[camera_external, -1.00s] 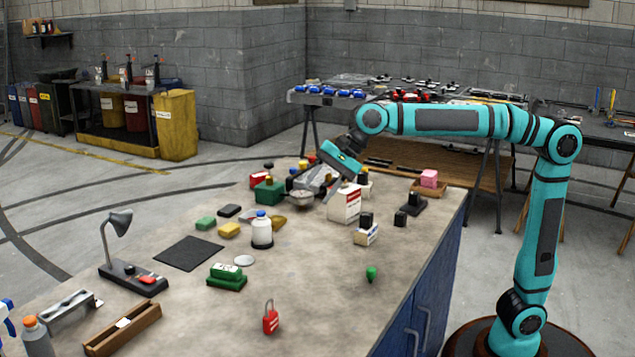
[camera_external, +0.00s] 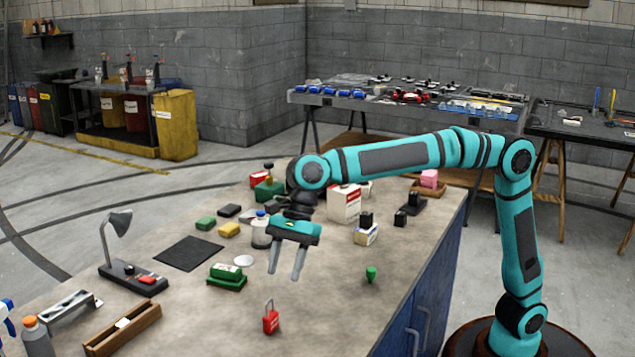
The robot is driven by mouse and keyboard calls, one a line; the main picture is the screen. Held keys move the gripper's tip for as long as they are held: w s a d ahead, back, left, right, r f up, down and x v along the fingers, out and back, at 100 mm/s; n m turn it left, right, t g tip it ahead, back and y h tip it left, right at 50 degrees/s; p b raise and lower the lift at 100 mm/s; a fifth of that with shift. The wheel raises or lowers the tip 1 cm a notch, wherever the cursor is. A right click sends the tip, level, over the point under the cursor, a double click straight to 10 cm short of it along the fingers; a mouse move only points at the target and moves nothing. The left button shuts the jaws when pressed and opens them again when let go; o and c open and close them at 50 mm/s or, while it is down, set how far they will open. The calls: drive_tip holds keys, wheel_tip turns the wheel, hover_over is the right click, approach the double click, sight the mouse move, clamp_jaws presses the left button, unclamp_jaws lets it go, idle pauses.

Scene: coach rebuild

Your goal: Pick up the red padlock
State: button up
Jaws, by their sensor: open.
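The red padlock (camera_external: 271,321) stands near the front of the workbench, its shackle pointing up. My gripper (camera_external: 285,276) is open and empty, its two fingers pointing down. In the picture it is above the padlock and apart from it. The exact height of the fingers over the bench is hard to tell.
On the workbench (camera_external: 205,318), a green block (camera_external: 226,277) is left of my gripper and a small green object (camera_external: 371,274) is right. A white bottle (camera_external: 261,232) and white-and-red box (camera_external: 344,204) stand behind. The bench around the padlock is clear.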

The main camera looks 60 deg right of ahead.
sight(272, 310)
drive_tip(key=x, duration=1.2)
drive_tip(key=shift+w+a+f, duration=0.1)
drive_tip(key=shift+w+f, duration=0.05)
drive_tip(key=shift+w, duration=0.05)
clamp_jaws()
